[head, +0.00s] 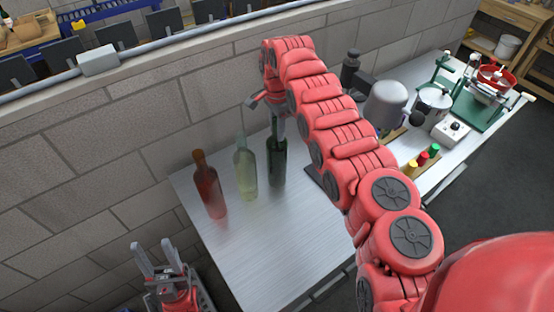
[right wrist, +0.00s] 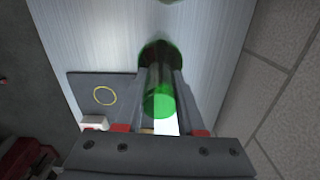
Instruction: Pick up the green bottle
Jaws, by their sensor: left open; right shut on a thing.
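The green bottle (head: 277,165) is dark green and upright, at the right end of a row of bottles on the metal table (head: 262,255). My right gripper (head: 277,128) comes down on it from above and is shut on its upper part. In the right wrist view the green bottle (right wrist: 160,88) lies between the two fingers of the right gripper (right wrist: 160,78). I cannot tell whether its base touches the table. My left gripper (head: 158,260) is open and empty, low at the left, apart from the table.
A pale yellow-green bottle (head: 245,172) and a red-brown bottle (head: 208,187) stand left of the green one. A dark plate with a yellow ring (right wrist: 105,96) lies beside it. A block wall (head: 110,150) runs behind. Equipment, including a grey tank (head: 385,103), fills the right side.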

